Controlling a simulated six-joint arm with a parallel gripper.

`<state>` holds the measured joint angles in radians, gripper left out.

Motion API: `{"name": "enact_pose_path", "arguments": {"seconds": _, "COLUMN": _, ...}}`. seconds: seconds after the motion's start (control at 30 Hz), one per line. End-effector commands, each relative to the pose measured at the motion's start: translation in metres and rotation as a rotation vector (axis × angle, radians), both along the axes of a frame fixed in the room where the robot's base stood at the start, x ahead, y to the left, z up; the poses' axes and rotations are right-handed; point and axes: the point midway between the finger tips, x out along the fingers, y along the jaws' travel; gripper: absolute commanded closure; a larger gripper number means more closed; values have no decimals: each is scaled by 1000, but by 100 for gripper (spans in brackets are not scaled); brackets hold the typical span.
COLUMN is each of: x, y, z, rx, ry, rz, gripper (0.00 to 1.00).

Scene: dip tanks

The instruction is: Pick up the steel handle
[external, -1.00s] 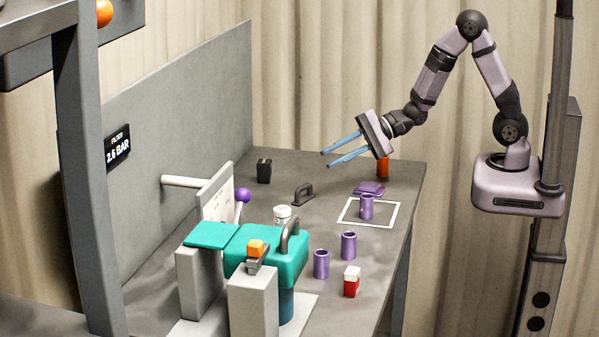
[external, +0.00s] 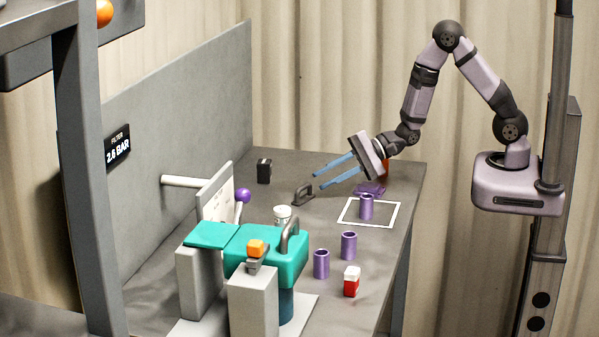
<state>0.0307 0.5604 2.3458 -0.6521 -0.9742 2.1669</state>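A dark grey handle (external: 303,194), which looks like the steel handle, lies loose on the grey table toward the back. It has an arched grip on a flat foot. My gripper (external: 318,181) is open, its two blue fingers apart with nothing between them. It points left and down, and its fingertips appear close to the handle, just above and right of it in the picture. I cannot tell the exact height or gap. A similar arched handle (external: 291,235) stands on the teal tank lid (external: 266,252).
A purple cup (external: 366,207) stands in a white square outline, with a purple flat piece (external: 369,189) and a partly hidden orange object (external: 386,170) behind. A black block (external: 264,171), white jar (external: 282,214) and purple-knobbed lever (external: 243,196) are nearby. More purple cups (external: 348,245) stand in front.

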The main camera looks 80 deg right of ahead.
Motion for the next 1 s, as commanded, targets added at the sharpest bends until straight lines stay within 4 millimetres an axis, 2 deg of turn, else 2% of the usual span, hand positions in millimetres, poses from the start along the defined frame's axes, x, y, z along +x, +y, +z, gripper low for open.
{"name": "enact_pose_path", "arguments": {"seconds": 0.4, "x": 34, "y": 24, "z": -12, "rx": -1, "ry": 0, "rz": 2, "gripper": 80}}
{"name": "enact_pose_path", "arguments": {"seconds": 0.77, "x": 40, "y": 28, "z": -16, "rx": 0, "ry": 0, "rz": 0, "gripper": 80}}
{"name": "enact_pose_path", "arguments": {"seconds": 0.8, "x": 40, "y": 28, "z": -16, "rx": 0, "ry": 0, "rz": 0, "gripper": 82}}
{"name": "enact_pose_path", "arguments": {"seconds": 0.87, "x": 40, "y": 28, "z": -16, "rx": 0, "ry": 0, "rz": 0, "gripper": 97}}
{"name": "enact_pose_path", "arguments": {"seconds": 0.9, "x": 40, "y": 28, "z": -16, "rx": 0, "ry": 0, "rz": 0, "gripper": 100}}
{"name": "enact_pose_path", "arguments": {"seconds": 1.0, "x": 40, "y": 28, "z": -15, "rx": 0, "ry": -2, "rz": 1, "gripper": 100}}
